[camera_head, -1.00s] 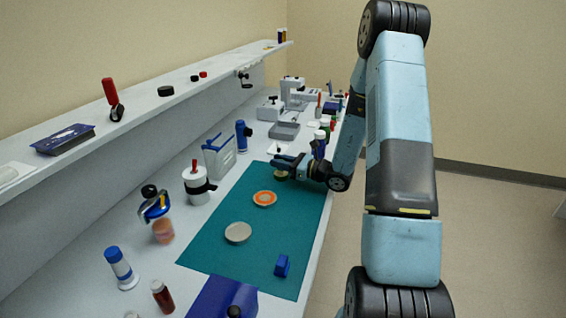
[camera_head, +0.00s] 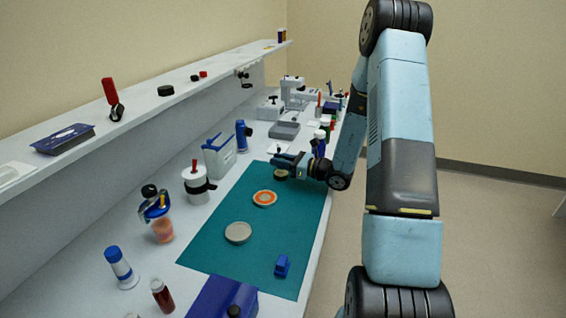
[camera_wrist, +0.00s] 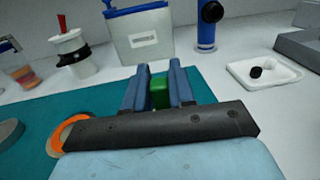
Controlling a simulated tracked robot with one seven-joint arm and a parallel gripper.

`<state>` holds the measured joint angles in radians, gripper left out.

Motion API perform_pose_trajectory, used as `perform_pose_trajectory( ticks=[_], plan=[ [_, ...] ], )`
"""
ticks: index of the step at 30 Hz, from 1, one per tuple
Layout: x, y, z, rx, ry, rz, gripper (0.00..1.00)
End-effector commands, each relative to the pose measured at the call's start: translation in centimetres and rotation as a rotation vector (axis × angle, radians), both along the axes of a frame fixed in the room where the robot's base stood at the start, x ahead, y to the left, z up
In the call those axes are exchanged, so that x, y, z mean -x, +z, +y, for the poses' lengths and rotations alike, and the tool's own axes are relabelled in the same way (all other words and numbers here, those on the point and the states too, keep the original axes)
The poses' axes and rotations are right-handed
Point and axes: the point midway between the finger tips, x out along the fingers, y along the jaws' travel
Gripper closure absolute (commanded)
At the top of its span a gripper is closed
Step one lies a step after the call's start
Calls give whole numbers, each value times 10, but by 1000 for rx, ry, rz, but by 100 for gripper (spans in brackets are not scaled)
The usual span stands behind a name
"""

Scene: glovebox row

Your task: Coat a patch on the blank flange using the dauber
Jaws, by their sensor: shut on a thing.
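My gripper (camera_head: 284,162) is over the far end of the teal mat (camera_head: 215,256). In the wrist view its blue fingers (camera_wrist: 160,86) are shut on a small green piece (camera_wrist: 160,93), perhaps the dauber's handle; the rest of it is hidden. A tan round piece (camera_head: 281,175) shows just below the fingers in the head view; I cannot tell whether it is part of the held thing or lies on the mat. A plain grey disc (camera_head: 238,233), likely the blank flange, lies flat on the mat. An orange-and-pale disc (camera_head: 265,198) lies between it and my gripper.
A small blue block (camera_head: 282,266) sits on the mat's near part. A white pot with a red-topped stick (camera_head: 196,187), a clear blue-topped container (camera_head: 219,157) and a blue cylinder (camera_head: 241,136) stand left of the mat. A white tray (camera_wrist: 262,73) lies beyond.

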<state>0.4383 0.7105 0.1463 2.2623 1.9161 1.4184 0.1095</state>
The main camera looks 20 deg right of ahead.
Motion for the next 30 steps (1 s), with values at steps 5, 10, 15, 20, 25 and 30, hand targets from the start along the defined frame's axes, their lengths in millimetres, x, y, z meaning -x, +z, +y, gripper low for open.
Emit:
perform_pose_trajectory(
  ticks=[5,10,15,20,25,30],
  plan=[
    [0,13,0,1,0,-2,100],
    [0,24,0,0,0,-4,100],
    [0,35,0,-1,0,-3,100],
    [0,46,0,0,0,-4,100],
    [0,56,0,0,0,-4,100],
    [0,64,0,-1,0,-2,100]
  ],
)
